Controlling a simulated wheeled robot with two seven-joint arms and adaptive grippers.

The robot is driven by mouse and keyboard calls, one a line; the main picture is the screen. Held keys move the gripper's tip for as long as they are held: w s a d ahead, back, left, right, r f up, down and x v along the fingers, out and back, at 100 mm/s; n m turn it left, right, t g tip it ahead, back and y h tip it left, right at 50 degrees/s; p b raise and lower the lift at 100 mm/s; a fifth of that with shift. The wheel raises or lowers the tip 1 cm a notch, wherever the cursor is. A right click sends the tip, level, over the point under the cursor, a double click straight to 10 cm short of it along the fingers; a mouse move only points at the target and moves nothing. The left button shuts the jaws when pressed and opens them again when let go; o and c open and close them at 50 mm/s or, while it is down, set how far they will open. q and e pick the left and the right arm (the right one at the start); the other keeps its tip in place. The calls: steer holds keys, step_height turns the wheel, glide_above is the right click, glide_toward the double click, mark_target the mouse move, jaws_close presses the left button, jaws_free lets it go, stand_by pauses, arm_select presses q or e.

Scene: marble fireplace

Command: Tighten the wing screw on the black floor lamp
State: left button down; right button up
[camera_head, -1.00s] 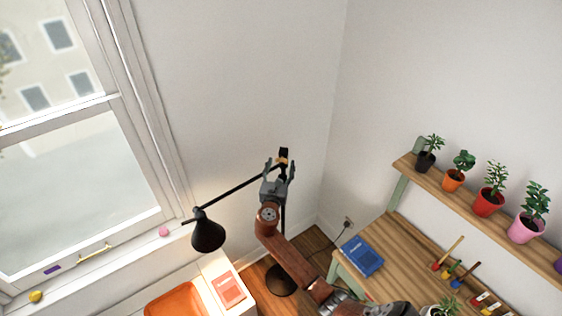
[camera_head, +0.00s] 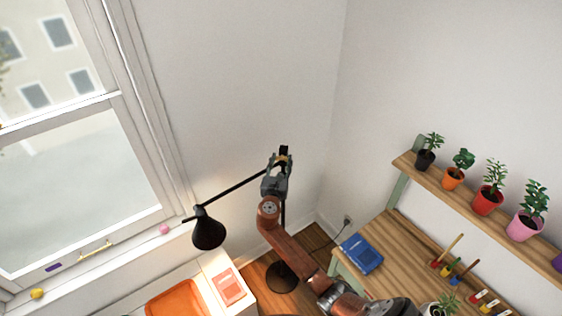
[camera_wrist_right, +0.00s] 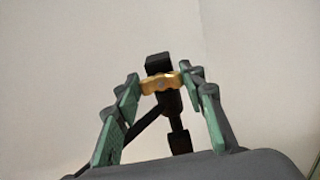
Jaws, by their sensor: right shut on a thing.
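The black floor lamp has a cone shade (camera_head: 208,232) at the left end of a slanted arm (camera_head: 236,187), and a round base (camera_head: 282,277) on the wood floor. The brass-coloured wing screw (camera_wrist_right: 160,83) is at the black joint atop the lamp's pole; it also shows small in the head view (camera_head: 282,158). My right gripper (camera_head: 280,161) is at this joint, its green-padded fingers (camera_wrist_right: 158,86) on either side of the wing screw, shut on it. My right forearm hides part of the pole. My left gripper is not in view.
A wooden desk (camera_head: 375,275) with a blue book (camera_head: 362,255) stands to the right, below a shelf (camera_head: 470,205) of potted plants. An orange chair (camera_head: 175,300) and a white surface with an orange-covered book (camera_head: 228,286) are at lower left. A window is at left.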

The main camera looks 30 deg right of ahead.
steer(key=shift+c, duration=0.8)
steer(key=shift+m, duration=0.3)
steer(key=m+b, duration=0.2)
steer(key=m, duration=0.1)
steer(key=shift+f+m+b, duration=0.2)
steer(key=shift+m+b, duration=0.1)
steer(key=shift+b, duration=0.1)
steer(key=m+b, duration=0.4)
steer(key=m, duration=0.1)
steer(key=shift+s+d+f, duration=0.1)
steer(key=shift+d, duration=0.05)
steer(key=m+b, duration=0.3)
steer(key=m, duration=0.2)
steer(key=shift+f, duration=0.1)
steer(key=shift+m+b, duration=1.65)
steer(key=shift+m, duration=0.35)
